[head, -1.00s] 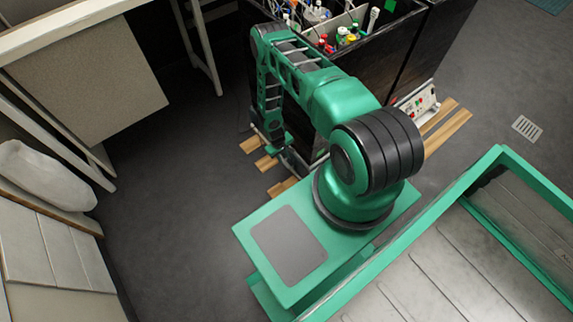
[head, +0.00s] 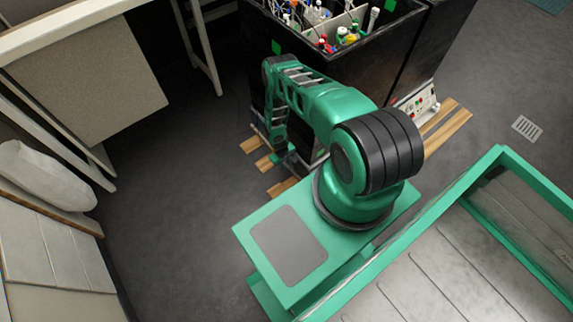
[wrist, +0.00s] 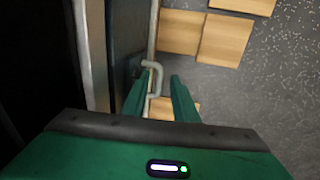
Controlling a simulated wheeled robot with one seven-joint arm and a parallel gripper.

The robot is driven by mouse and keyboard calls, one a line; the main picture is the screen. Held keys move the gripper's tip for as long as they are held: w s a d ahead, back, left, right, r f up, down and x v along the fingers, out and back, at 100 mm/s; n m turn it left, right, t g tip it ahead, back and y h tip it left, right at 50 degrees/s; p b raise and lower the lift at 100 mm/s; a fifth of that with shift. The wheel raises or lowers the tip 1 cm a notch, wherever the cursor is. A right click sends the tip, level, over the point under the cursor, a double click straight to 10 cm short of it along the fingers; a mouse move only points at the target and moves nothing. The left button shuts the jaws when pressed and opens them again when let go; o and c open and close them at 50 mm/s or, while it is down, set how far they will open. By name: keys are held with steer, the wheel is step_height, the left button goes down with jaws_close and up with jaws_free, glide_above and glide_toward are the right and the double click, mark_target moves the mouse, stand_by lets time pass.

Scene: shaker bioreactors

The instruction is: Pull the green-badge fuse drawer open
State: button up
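A grey metal handle (wrist: 159,80) stands out from a dark upright face in the wrist view. My gripper (wrist: 160,76) is open, with one green finger on each side of the handle's bar. The left finger overlaps the handle; I cannot tell whether it touches. In the head view my gripper (head: 282,154) is low beside the black cabinet (head: 330,75), mostly hidden by my arm. A green square badge (head: 276,46) shows on the cabinet near its top edge. No badge shows beside the handle, and the drawer's outline is not clear.
The cabinet stands on wooden slats (head: 266,163). Coloured-capped bottles (head: 343,35) fill its open top. A control box with buttons (head: 420,103) sits at its right side. A white-framed table (head: 90,65) stands to the left. The grey floor (head: 180,190) between is clear.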

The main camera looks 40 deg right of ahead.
jaws_close()
stand_by(1.3)
